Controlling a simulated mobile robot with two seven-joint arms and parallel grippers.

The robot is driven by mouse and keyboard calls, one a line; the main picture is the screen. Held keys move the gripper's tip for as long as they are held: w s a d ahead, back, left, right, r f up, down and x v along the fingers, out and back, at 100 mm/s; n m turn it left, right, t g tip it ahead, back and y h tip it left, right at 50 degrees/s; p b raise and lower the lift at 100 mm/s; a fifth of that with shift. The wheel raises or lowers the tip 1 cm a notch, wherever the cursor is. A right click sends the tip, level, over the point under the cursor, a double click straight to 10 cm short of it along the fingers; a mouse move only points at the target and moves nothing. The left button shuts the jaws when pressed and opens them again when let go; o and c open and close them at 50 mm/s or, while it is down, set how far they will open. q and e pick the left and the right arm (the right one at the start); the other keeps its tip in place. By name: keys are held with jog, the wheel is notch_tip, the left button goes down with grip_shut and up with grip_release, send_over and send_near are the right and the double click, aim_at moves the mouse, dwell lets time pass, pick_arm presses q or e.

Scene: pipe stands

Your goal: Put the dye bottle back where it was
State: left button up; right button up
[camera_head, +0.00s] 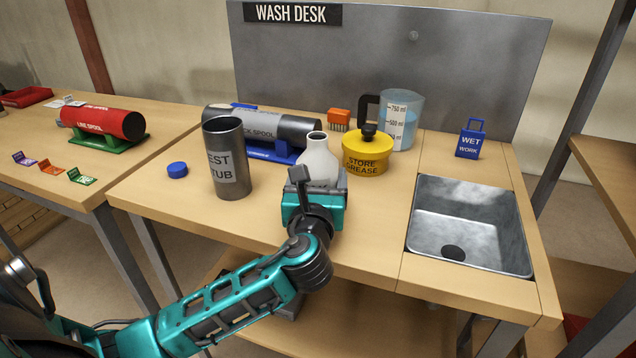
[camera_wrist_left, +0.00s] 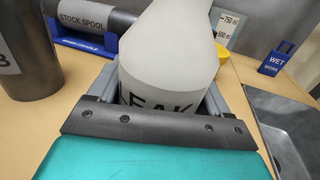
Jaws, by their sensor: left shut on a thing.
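A white bottle (camera_head: 317,160) with a narrow, open neck stands upright at the middle of the wash desk. In the left wrist view, the bottle (camera_wrist_left: 168,50) shows part of a label reading "EAK"; the rest is hidden by the gripper. My left gripper (camera_head: 315,190) is shut on the bottle's lower body, its jaws on either side. I cannot tell whether the bottle's base touches the desk. A blue round cap (camera_head: 177,170) lies on the desk to the left. My right gripper is not in view.
A grey "TEST STUB" pipe (camera_head: 228,185) stands left of the bottle. A grey stock spool (camera_head: 262,125) on a blue cradle lies behind. A yellow grease tub (camera_head: 365,155), a measuring jug (camera_head: 402,120) and a sink (camera_head: 470,235) are to the right. The desk's front left is clear.

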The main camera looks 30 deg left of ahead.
pick_arm(q)
jog(key=o, duration=1.3)
jog(key=shift+f, duration=0.1)
jog(key=shift+c, duration=0.2)
jog(key=shift+r, duration=0.25)
jog(key=v, duration=1.2)
jog(key=shift+p, duration=0.35)
